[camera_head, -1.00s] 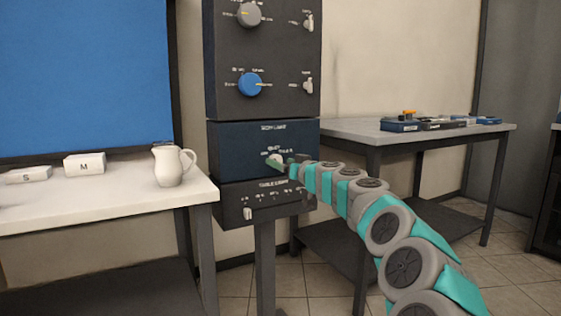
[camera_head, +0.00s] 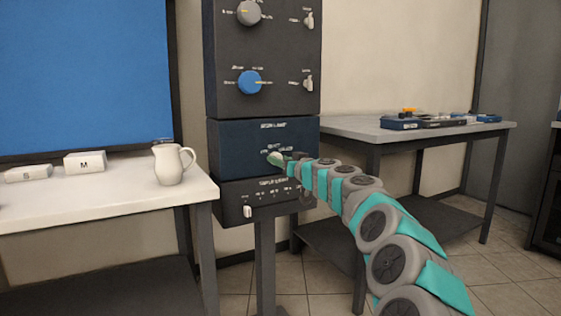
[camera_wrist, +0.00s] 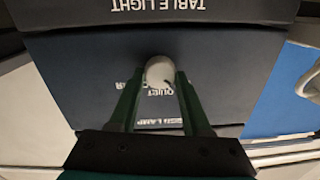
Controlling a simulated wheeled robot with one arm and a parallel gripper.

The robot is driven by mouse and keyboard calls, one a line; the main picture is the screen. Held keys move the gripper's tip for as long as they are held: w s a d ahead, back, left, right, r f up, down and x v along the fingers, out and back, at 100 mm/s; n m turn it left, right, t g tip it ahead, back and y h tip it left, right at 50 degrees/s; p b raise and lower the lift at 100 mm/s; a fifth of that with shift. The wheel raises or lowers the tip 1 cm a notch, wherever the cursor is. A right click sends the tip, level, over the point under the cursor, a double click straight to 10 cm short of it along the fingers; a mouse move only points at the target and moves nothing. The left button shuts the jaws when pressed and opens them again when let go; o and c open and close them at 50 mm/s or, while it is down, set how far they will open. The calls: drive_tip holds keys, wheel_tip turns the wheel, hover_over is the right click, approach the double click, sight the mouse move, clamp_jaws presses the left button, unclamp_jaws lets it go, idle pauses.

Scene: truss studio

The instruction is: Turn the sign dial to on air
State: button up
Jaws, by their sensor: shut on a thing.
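The sign dial is a small pale, round knob on the dark blue panel (camera_head: 232,136). In the wrist view, which is upside down, the sign dial (camera_wrist: 159,70) sits between my green fingertips. My gripper (camera_wrist: 158,82) is shut on it, one finger on each side. The word QUIET and a partly covered label ending in R show beside the knob. Which label the knob points to is not clear. In the head view my gripper (camera_head: 281,159) meets the panel front and largely hides the dial.
Above is a dark panel with a blue knob (camera_head: 249,82), a grey knob (camera_head: 248,13) and two switches. The table light panel (camera_head: 233,196) with a white slider is below. A white jug (camera_head: 170,166) stands on the left table. A grey table (camera_head: 345,129) stands at right.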

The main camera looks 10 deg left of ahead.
clamp_jaws()
drive_tip(key=shift+m, duration=0.3)
drive_tip(key=m, duration=1.9)
drive_tip(key=shift+f+m+t+h, duration=0.2)
drive_tip(key=shift+m+t+h, duration=0.1)
drive_tip(key=shift+m+t, duration=0.1)
idle(0.3)
